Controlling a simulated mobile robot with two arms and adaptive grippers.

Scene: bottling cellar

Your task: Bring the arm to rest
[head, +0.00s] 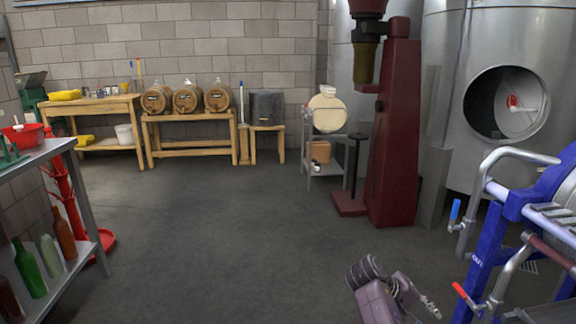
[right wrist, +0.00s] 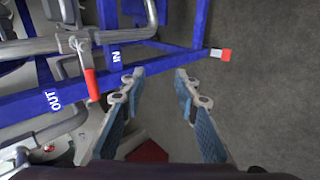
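My right arm reaches in at the bottom of the head view, with its gripper (head: 426,304) low over the floor, left of the blue-framed machine (head: 484,255). In the right wrist view the two fingers of my right gripper (right wrist: 156,78) stand apart, with blue pads facing each other. Only grey floor and part of the blue frame (right wrist: 172,50) show between and beyond them, and nothing is held. My left gripper is not in view.
The blue frame with pipes and a red-handled valve (right wrist: 88,75) is close to my right gripper. A steel shelf table (head: 45,152) with bottles stands at left. A dark red machine (head: 398,140) and steel tanks stand behind. The middle floor (head: 220,220) is clear.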

